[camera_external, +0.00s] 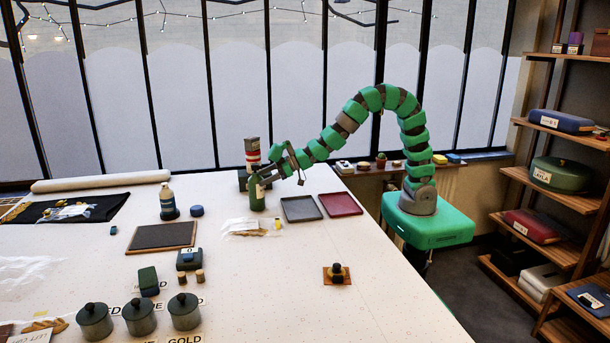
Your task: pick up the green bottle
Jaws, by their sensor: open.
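The green bottle (257,196) stands upright on the white table, toward the far side. My gripper (268,177) is at the end of the green segmented arm, which arches over from the right. Its fingers are open at the upper part of the bottle, on its right side. From this view I cannot tell whether the fingers are around the bottle or touching it. Part of the bottle's upper right side is hidden by the gripper.
A red-and-white can (252,150) stands just behind the bottle. Two shallow trays, grey (301,208) and red (339,204), lie to its right. The table's right front is mostly clear.

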